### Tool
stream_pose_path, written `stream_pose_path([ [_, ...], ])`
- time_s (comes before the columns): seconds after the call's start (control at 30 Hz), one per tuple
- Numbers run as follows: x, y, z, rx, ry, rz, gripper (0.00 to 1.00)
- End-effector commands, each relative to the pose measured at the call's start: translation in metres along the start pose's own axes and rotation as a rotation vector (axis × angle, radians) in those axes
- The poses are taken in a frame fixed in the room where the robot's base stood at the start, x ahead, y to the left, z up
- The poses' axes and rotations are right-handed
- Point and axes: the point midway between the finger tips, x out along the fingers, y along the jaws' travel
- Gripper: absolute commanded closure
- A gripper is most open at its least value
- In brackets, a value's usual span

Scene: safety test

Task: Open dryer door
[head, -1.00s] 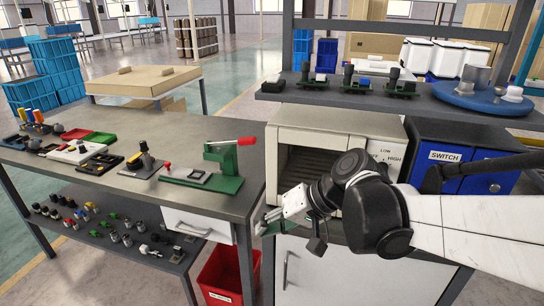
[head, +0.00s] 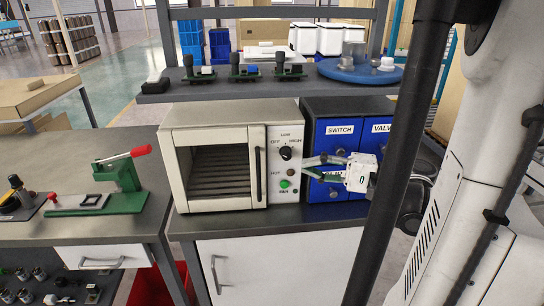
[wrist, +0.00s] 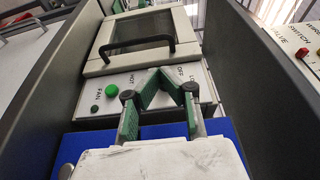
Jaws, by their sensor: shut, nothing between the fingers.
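The dryer (head: 180,137) is a cream box on the bench. Its door looks shut, with a dark window (head: 222,172) showing slats behind it. A black vertical door handle (head: 258,174) sits on the door's right edge; it also shows in the wrist view (wrist: 138,42). The control panel (head: 285,143) with dial and green button is right of the handle. My gripper (head: 308,167) is shut and empty, at the panel's right side and in front of the blue drawers, pointing left. In the wrist view its green fingers (wrist: 160,76) overlap the panel, apart from the handle.
Blue drawers (head: 342,135) labelled SWITCH and VALVE stand right of the dryer. A shelf (head: 200,93) with several parts runs above. A green press (head: 122,180) stands on the left bench. The bench strip before the dryer (head: 230,222) is clear.

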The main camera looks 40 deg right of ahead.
Motion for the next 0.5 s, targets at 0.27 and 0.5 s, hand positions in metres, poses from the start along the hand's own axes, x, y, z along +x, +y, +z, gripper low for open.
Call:
stream_pose_path([
  [0.27, 0.019, 0.000, 0.000, 0.002, -0.001, -0.005, 1.00],
  [0.5, 0.056, 0.000, 0.001, 0.002, -0.003, -0.005, 1.00],
])
